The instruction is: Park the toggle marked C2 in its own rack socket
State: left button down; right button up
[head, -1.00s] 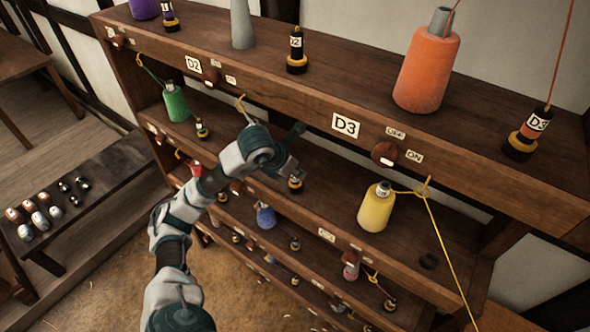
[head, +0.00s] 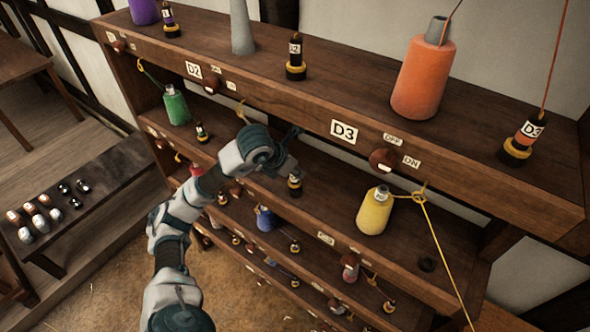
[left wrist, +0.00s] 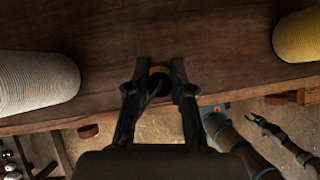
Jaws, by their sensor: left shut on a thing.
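My left gripper (head: 290,165) is at the second shelf of the rack (head: 320,168), left of the yellow cone. In the left wrist view its fingers (left wrist: 158,80) are shut on a dark toggle with a yellow ring (left wrist: 159,70). In the head view a dark toggle with a pale label (head: 295,184) shows just below the gripper, upright at the shelf. Its mark is too small to read. Whether it is seated in a socket is hidden. A dark arm end, seemingly my right gripper (left wrist: 262,127), shows in the left wrist view; its jaws are unclear.
The yellow cone (head: 375,212) stands right of the gripper; its thread runs through a guide. A dark ring-like socket (head: 426,264) lies farther right. A pale cone (left wrist: 35,82) stands left in the wrist view. The top shelf holds an orange cone (head: 423,80) and upright toggles.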

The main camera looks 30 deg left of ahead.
pick_arm(q)
jog(key=shift+d, duration=0.2)
dwell(0.3)
jog(key=shift+f+b, duration=1.1)
jog(key=shift+f, duration=0.05)
jog(key=c, duration=1.3)
grip_release()
jog(key=shift+r, duration=0.1)
jog(key=shift+s+a+r+p, duration=0.15)
jog(key=shift+s+r+p, duration=0.2)
jog(key=shift+r, duration=0.2)
jog(key=p+v, duration=0.3)
jog(key=v, duration=0.6)
jog(key=shift+r, duration=0.25)
